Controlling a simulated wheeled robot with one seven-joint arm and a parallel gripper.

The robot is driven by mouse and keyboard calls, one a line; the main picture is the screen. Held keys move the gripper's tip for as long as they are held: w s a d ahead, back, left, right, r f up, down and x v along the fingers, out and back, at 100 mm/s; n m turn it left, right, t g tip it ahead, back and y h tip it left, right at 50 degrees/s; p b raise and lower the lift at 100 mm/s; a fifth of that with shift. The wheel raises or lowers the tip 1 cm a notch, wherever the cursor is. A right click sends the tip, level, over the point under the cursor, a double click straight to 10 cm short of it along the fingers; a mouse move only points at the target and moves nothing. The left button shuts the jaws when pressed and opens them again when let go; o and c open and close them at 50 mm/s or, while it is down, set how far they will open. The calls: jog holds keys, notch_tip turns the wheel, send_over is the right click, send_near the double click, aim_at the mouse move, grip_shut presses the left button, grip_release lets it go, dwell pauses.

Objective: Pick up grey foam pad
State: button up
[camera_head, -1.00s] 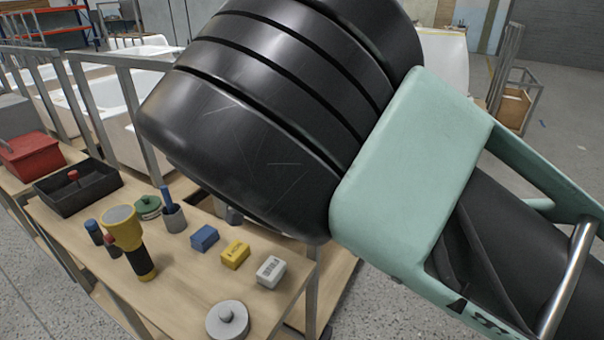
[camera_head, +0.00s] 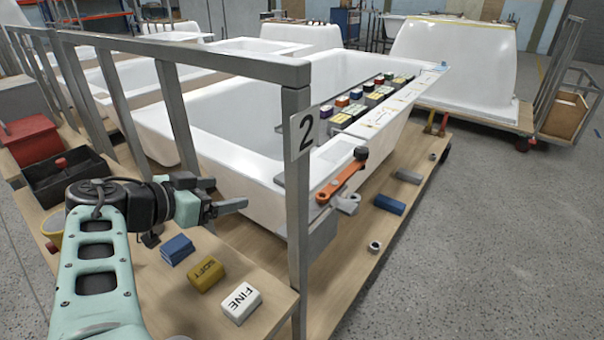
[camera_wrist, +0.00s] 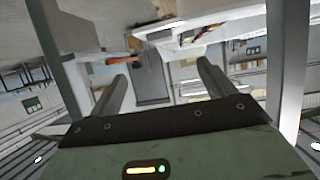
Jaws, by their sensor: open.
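A small grey block (camera_head: 409,176), which looks like the grey foam pad, lies on the wooden platform to the right of the white tub numbered 2. A blue block (camera_head: 389,204) lies just nearer than it. My gripper (camera_head: 236,206) is at the left, above the wooden bench and left of the grey post, well apart from the grey block. The wrist view shows my gripper (camera_wrist: 162,78) with its two fingers spread and nothing between them. I cannot make out the grey block in the wrist view.
A grey post (camera_head: 297,215) with an orange-handled tool (camera_head: 342,184) beside it stands between my gripper and the platform (camera_head: 345,270). Blue (camera_head: 177,249), yellow (camera_head: 206,275) and white (camera_head: 240,301) blocks sit on the bench.

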jog(key=p, duration=0.1)
send_near(282, 181)
jog(key=x, duration=0.3)
jog(key=shift+p+x, duration=0.75)
jog(key=shift+x, duration=2.05)
jog(key=c, duration=1.1)
